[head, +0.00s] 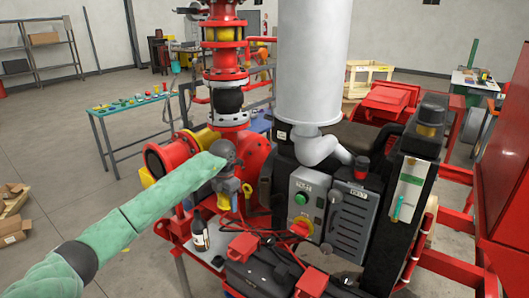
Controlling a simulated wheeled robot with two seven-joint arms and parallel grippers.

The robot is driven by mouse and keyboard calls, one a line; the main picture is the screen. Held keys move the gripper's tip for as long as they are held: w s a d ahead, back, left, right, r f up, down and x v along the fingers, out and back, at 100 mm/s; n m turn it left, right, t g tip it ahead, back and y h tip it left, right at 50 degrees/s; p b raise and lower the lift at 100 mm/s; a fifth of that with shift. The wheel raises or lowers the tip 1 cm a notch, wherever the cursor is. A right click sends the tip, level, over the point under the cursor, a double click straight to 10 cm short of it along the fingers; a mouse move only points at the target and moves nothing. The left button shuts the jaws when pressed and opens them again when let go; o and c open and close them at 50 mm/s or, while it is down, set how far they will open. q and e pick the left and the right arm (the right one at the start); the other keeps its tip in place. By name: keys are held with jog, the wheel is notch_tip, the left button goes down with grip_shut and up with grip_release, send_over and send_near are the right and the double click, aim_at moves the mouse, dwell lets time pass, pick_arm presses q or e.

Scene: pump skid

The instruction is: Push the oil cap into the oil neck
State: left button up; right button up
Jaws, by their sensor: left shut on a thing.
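My left gripper (229,190) hangs at the end of the green-sleeved arm, pointing down beside the red pump. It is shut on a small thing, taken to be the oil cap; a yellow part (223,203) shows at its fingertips. The fingers and my wrist cover most of it, so its exact shape and tilt cannot be told. I cannot make out the oil neck; it may be hidden behind the gripper. Whether the cap touches anything below cannot be told. My right gripper is not in view.
The red pump (256,150) and flanged pipe stand close behind the gripper. A dark bottle (200,230) stands on the skid just below. A grey control box (305,203) and a large grey cylinder (310,65) are to the right. Open floor lies left, before a green table (130,105).

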pick_arm(q)
jog(key=w+d+r+n+p, duration=0.4)
jog(key=w+d+r+n, duration=0.1)
jog(key=n, duration=1)
jog(key=w+d+r+n+p, duration=0.5)
jog(key=w+d+r+n, duration=0.1)
jog(key=n, duration=1)
jog(key=shift+w+d, duration=0.6)
jog(key=shift+d, duration=0.6)
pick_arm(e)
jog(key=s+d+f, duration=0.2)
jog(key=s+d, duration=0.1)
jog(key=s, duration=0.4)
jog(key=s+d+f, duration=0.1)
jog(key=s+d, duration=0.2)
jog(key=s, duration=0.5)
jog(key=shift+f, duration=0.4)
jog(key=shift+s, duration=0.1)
pick_arm(q)
jog(key=shift+f, duration=2.55)
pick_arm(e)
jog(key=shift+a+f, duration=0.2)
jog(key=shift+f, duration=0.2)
pick_arm(q)
jog(key=shift+b, duration=0.4)
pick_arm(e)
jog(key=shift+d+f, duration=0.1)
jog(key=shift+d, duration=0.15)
